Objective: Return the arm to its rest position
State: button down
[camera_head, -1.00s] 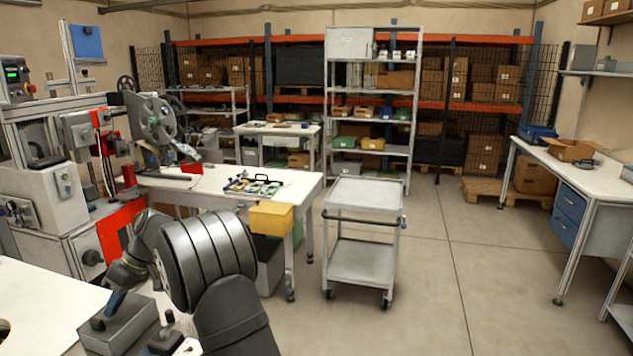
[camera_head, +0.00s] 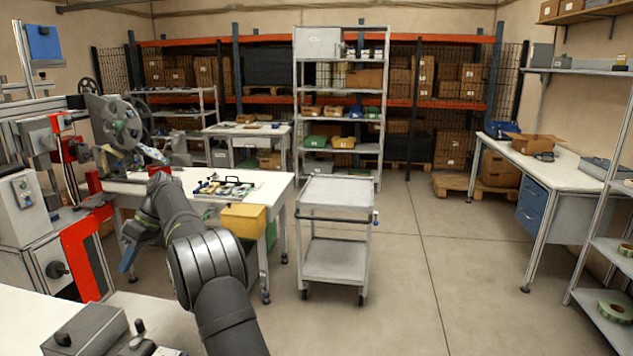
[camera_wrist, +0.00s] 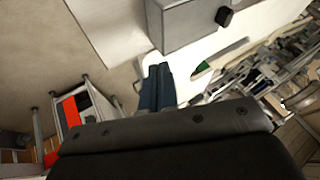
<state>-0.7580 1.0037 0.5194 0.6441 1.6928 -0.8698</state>
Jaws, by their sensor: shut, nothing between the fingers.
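My arm reaches up from the bottom of the head view and bends to the left. My gripper (camera_head: 126,264) is at its end, with dark blue fingers pointing down and left. The wrist view shows the two fingers (camera_wrist: 157,84) side by side, shut and with nothing between them. They are clear of the grey box (camera_wrist: 195,22) in that view. In the head view the gripper is behind the grey control box (camera_head: 85,330) and apart from it.
A white worktable (camera_head: 270,190) with a yellow bin (camera_head: 243,220) stands beyond my arm. The machine with a large reel (camera_head: 118,122) is at the left. A grey cart (camera_head: 336,262) stands right of centre. Open floor (camera_head: 440,290) lies to the right.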

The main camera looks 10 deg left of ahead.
jog(key=shift+s+d+f+m+g+y, duration=0.3)
jog(key=shift+d+m+g+y, duration=0.3)
jog(key=shift+d, duration=0.25)
jog(key=shift+s+d+f+m+g+y, duration=0.25)
jog(key=shift+d+m+g+y, duration=0.3)
jog(key=shift+d, duration=0.25)
jog(key=shift+s+d+f+m+g+y, duration=0.25)
jog(key=shift+d+m+g+y, duration=0.2)
jog(key=shift+d+g+y, duration=0.3)
jog(key=shift+d, duration=0.1)
dwell(1.1)
